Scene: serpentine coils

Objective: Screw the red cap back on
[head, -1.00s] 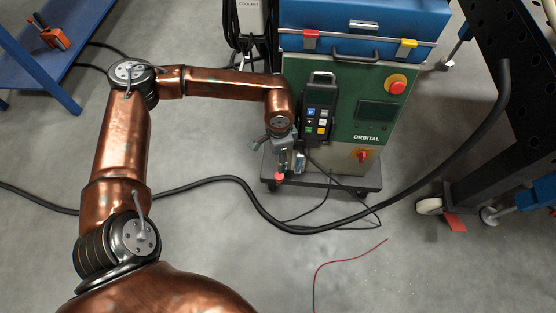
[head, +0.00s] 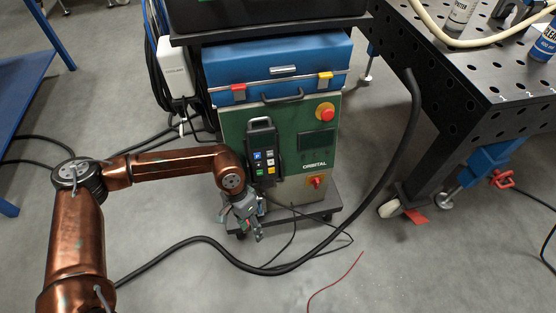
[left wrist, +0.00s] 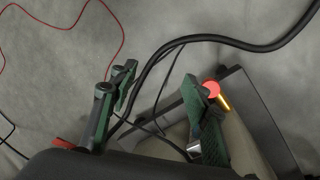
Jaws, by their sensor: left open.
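My left gripper (head: 256,231) hangs low beside the left side of the green ORBITAL cabinet (head: 240,130), pointing down. In the left wrist view its two green-and-black fingers (left wrist: 158,98) are spread apart with nothing between them. A small round red piece, which looks like the red cap (left wrist: 211,88), shows beside the tip of the right-hand finger. A short brass-coloured cylinder (left wrist: 224,103) adjoins it. I cannot tell whether the red piece sits on the brass or touches the finger. Neither can be made out in the head view. My right gripper is out of view.
The cabinet stands on a low black cart (head: 325,207). A blue toolbox (head: 280,65) rests on top. A thick black hose (head: 215,239) and a thin red line (head: 336,283) lie on the floor. A black perforated table (head: 470,75) stands at the right.

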